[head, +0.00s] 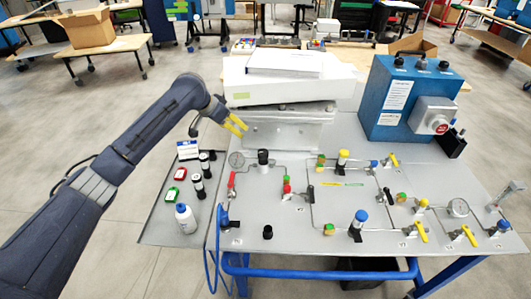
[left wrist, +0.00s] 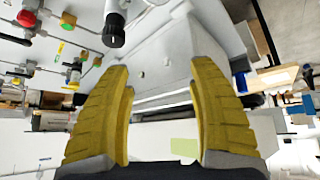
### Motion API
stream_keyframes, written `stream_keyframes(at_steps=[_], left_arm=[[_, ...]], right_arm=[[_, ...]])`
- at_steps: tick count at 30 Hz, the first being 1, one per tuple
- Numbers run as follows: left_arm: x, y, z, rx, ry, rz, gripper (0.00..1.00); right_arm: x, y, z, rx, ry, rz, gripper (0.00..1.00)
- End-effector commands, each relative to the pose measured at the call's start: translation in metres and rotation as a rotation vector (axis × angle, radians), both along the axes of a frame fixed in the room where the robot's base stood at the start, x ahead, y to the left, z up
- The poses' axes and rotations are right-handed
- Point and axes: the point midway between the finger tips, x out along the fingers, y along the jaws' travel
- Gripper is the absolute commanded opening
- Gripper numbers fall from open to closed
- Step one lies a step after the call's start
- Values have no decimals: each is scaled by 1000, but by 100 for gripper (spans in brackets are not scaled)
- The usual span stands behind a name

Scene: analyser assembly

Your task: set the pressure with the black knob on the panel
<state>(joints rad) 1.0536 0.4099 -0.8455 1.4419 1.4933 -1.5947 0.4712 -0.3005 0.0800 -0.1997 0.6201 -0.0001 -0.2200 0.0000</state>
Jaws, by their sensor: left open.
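The black knob (head: 263,157) stands upright on the grey panel (head: 280,213), beside a round pressure gauge (head: 236,160) on its left. In the left wrist view the black knob (left wrist: 113,32) shows near the top edge, with a silver stem. My left gripper (head: 237,125) has yellow fingers and is above the panel's back left part, up and left of the knob in the head view. Its fingers (left wrist: 160,68) are wide apart with nothing between them, and the knob is outside them. The gauge reading is too small to tell. My right gripper is not in view.
A white box (head: 290,88) on a grey housing (head: 285,128) stands behind the knob. A blue box with a red button (head: 390,100) is at the back right. Pipes, valves, a yellow knob (head: 343,157) and a blue knob (head: 360,217) cover the panel. A bottle (head: 186,219) stands left.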

Motion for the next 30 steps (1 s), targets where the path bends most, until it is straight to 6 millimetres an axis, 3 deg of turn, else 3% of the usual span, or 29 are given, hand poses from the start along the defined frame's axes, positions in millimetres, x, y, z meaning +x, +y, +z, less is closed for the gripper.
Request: stream_keyframes(at_steps=[1, 6, 13, 20, 30], left_arm=[[-9, -13, 14, 31, 22, -49, 59], [-37, -35, 38, 121, 89, -173, 59], [-52, -44, 48, 179, 123, -241, 59], [-49, -52, 27, 180, 129, -246, 59], [-37, -72, -30, 179, 129, -244, 59]], right_arm=[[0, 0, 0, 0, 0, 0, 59], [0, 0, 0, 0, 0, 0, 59], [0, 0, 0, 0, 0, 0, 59], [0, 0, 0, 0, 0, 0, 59], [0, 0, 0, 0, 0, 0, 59]])
